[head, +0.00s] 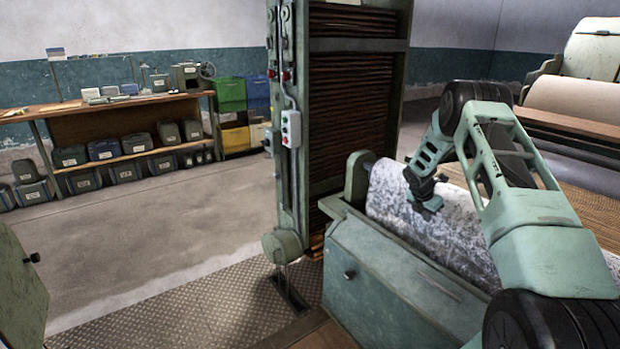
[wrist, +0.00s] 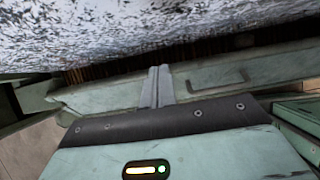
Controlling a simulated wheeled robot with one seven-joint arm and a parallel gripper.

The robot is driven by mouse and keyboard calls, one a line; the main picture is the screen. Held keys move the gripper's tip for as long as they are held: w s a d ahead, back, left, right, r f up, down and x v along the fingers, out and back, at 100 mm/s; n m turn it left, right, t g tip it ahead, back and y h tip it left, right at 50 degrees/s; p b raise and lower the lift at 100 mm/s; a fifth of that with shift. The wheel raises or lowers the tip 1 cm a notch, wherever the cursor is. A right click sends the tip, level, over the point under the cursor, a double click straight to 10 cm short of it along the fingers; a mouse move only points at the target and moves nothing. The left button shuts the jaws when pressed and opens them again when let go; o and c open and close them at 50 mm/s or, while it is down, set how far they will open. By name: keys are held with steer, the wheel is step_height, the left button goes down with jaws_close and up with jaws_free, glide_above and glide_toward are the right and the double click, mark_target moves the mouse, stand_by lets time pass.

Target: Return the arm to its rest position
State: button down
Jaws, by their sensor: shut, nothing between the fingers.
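My gripper (head: 428,206) is at the end of my green arm, on the right side of the head view. It is in front of a large roll of speckled black-and-white material (head: 385,200). In the wrist view my gripper's two fingers (wrist: 157,72) are together, with nothing between them. The speckled roll (wrist: 130,32) fills the top of the wrist view, beyond the fingertips. I cannot tell whether the fingertips touch anything.
A green machine housing (head: 390,275) stands below the roll. A tall machine column (head: 290,120) rises to its left. A workbench (head: 110,105) with boxes is at the back left. A beige roll (head: 575,105) is at the far right. Open floor (head: 170,235) lies at left.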

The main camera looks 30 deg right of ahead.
steer(key=w+a+r+m+y, duration=0.15)
steer(key=a+r, duration=0.35)
steer(key=a, duration=0.9)
steer(key=a+r+m+t+y, duration=0.15)
steer(key=a+r, duration=0.35)
steer(key=a, duration=0.9)
steer(key=w+a+r+m+y, duration=0.15)
steer(key=a+r, duration=0.35)
steer(key=a, duration=0.8)
steer(key=s+a+r+m, duration=0.2)
steer(key=s+a, duration=0.6)
steer(key=a, duration=0.1)
steer(key=s+a+r+m, duration=0.2)
steer(key=s+a+r, duration=0.1)
steer(key=s+a, duration=0.55)
steer(key=s+a+m+g+y, duration=0.1)
steer(key=s+a, duration=0.4)
steer(key=s, duration=1.3)
steer(key=shift+a+r+m+g, duration=0.15)
steer(key=shift+r+m+g, duration=0.3)
steer(key=shift+m, duration=0.4)
